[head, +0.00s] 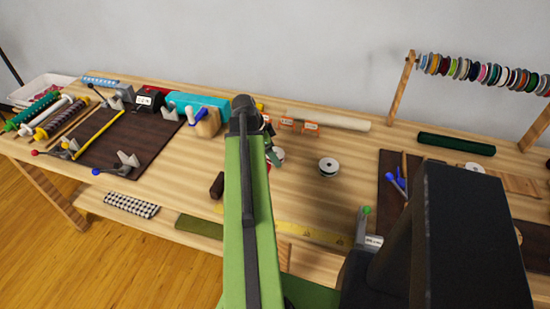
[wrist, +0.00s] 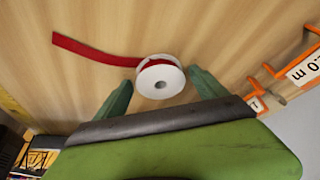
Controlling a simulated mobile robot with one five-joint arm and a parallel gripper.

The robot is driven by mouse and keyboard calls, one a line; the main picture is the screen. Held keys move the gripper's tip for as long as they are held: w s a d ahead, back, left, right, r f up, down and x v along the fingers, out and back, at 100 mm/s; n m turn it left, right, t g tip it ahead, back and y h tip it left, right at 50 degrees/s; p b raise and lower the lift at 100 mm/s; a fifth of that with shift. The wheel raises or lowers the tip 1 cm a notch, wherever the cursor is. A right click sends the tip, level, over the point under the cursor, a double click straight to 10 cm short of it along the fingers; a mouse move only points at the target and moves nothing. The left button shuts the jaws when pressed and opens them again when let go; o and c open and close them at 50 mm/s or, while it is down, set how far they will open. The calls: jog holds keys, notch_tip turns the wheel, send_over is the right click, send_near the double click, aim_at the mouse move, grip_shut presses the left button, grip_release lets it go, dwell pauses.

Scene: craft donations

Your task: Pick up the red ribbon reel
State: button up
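The red ribbon reel (wrist: 160,80) has white flanges and a loose red tail (wrist: 95,50) stretching to the left in the wrist view. It lies on the wooden table. My gripper (wrist: 160,85) is open, with one green finger on either side of the reel; I cannot tell whether either touches it. In the head view my green arm hides most of this spot; part of the reel (head: 278,154) shows just right of the arm.
A white reel with dark green ribbon (head: 328,167) stands to the right. Orange-edged holders with labels (head: 298,126) stand close behind, also in the wrist view (wrist: 295,72). A yellow measuring tape (head: 312,234) runs along the front. Bare wood lies around the dark green reel.

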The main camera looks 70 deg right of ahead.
jog(key=c, duration=1.2)
jog(key=shift+o, duration=0.2)
jog(key=shift+r, duration=0.1)
notch_tip(320, 180, up, 10)
jog(key=p, duration=1)
